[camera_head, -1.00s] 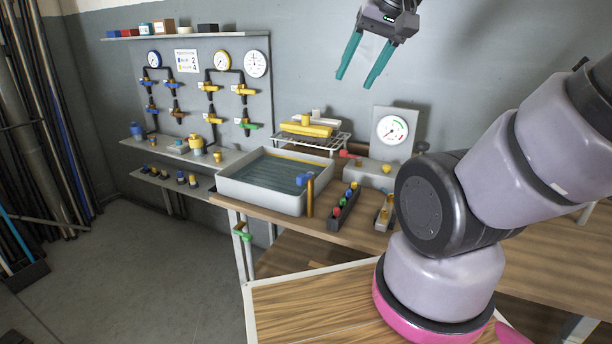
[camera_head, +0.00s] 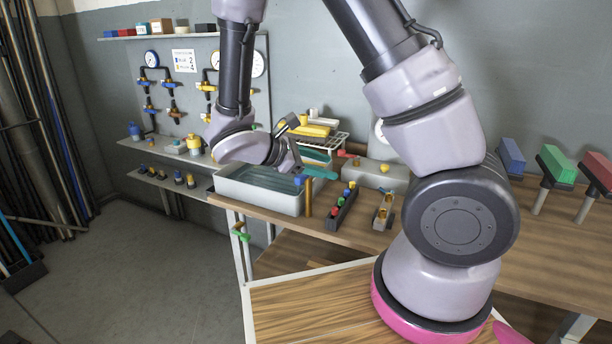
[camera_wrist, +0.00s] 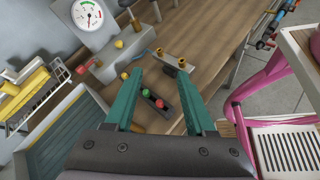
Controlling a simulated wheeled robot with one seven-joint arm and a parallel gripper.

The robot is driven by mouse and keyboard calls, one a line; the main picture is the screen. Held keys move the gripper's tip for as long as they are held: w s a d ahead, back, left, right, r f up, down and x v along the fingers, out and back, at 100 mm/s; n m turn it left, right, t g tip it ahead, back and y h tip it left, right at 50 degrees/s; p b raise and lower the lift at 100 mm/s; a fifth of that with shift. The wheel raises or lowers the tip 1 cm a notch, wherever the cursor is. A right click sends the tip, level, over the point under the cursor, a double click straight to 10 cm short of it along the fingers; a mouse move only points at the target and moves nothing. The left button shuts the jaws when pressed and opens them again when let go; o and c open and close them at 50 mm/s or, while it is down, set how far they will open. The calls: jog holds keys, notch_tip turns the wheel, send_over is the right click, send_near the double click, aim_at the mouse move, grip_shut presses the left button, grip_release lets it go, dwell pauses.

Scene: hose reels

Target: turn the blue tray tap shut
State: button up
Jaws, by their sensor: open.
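The white tray (camera_head: 258,195) of water stands on the bench's left end. The blue tap (camera_head: 300,180) is at its right front corner, close to an upright orange post (camera_head: 308,200). My gripper (camera_head: 334,160) is over the tray's right side, with teal fingers spread and nothing between them. The fingers appear just above and behind the tap in the picture; I cannot tell the gap in depth. In the wrist view my gripper (camera_wrist: 158,76) points across the bench, and the tray (camera_wrist: 75,105) lies at lower left. I cannot make out the blue tap there.
A dark rack (camera_head: 341,208) of coloured knobs and a small block with brass fittings (camera_head: 383,212) stand right of the tray. A wire rack with yellow pieces (camera_head: 308,129) and a gauge stand (camera_wrist: 90,22) are behind. Red, green and blue blocks stand far right.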

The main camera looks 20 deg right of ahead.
aim_at(297, 182)
jog(key=w+a+f+n+t, duration=0.1)
jog(key=a+f+n+t, duration=0.1)
jog(key=a+n+t, duration=0.1)
jog(key=w+a+f+n+t, duration=0.1)
jog(key=a+f+n+t, duration=0.1)
jog(key=f+n+t, duration=0.1)
jog(key=w+a+f+n+t, duration=0.1)
jog(key=a+f+n+t, duration=0.2)
jog(key=n+t, duration=0.1)
jog(key=shift+w+a+n, duration=0.2)
jog(key=shift+a+n, duration=0.15)
jog(key=shift+n, duration=0.45)
jog(key=x, duration=1)
jog(key=shift+w+d+r, duration=0.2)
jog(key=shift+w, duration=0.1)
grip_shut()
